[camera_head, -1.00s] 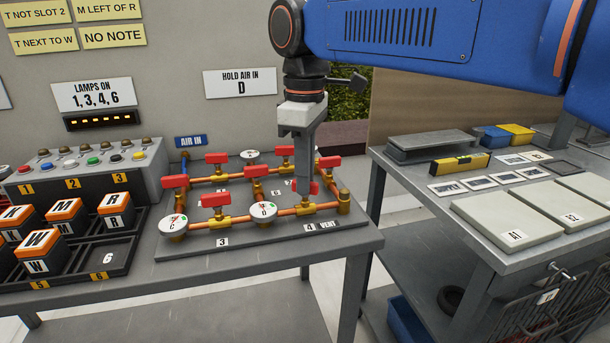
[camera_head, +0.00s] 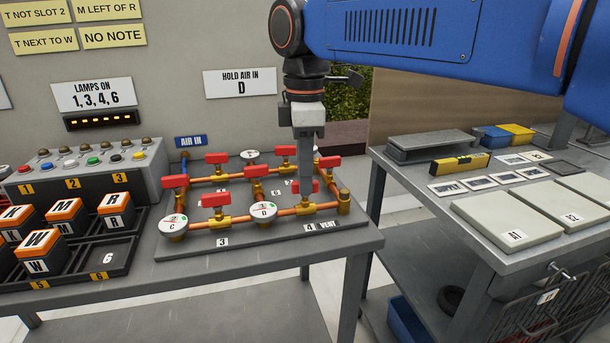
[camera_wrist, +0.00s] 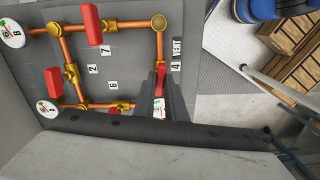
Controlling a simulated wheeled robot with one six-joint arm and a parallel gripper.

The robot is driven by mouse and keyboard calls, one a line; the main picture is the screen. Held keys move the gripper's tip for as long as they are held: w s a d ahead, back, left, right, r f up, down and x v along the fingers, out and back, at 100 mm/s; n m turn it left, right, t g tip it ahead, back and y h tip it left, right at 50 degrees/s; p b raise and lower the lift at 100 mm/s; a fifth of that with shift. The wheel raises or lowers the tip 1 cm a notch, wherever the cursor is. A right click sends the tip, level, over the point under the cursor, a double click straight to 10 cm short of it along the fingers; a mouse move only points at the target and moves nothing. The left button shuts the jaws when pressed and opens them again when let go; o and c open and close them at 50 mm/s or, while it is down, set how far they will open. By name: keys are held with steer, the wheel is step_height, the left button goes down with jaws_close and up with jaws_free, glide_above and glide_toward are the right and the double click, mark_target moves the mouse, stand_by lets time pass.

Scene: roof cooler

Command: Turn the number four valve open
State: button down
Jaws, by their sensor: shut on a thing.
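The number four valve has a red handle (camera_head: 316,187) on the copper pipe beside the "4 VENT" label (camera_head: 318,226), at the right front of the pipe board (camera_head: 270,238). My gripper (camera_head: 306,183) points straight down from above and is shut on this handle. The fingers hide the handle's middle in the head view. In the wrist view, the red handle (camera_wrist: 160,79) shows between the dark fingers, roughly in line with them, left of the "4 VENT" label (camera_wrist: 176,54). Gauge D (camera_head: 263,211) sits left of the valve on the same pipe.
Other red valve handles stand close by, such as the one above label 3 (camera_head: 215,200) and one behind (camera_head: 330,162). The "HOLD AIR IN D" sign (camera_head: 240,82) is on the wall. A second bench (camera_head: 500,245) stands right, past a gap.

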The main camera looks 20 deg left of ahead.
steer(key=c, duration=1.8)
jaws_free()
step_height(320, 180, up, 17)
steer(key=shift+r, duration=0.2)
